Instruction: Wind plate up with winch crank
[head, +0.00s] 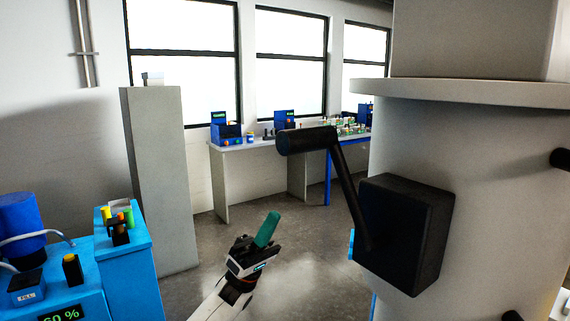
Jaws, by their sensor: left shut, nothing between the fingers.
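The winch crank shows at the right of the head view. Its black box (410,235) is fixed to a big white round column, and its black crank arm (350,195) slopes up and left from the box to a thick black handle (305,140). My left gripper (267,229) is below and left of the handle, clearly apart from it in the picture. Its teal fingers point up and right and are shut with nothing held. The plate is not in view. My right gripper is not in view.
The white column (480,190) fills the right side. A blue machine with a FILL button (27,297) and a 60 % display stands at lower left, beside a tall grey pillar (160,190). A workbench (240,150) stands under the windows. Grey floor between is open.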

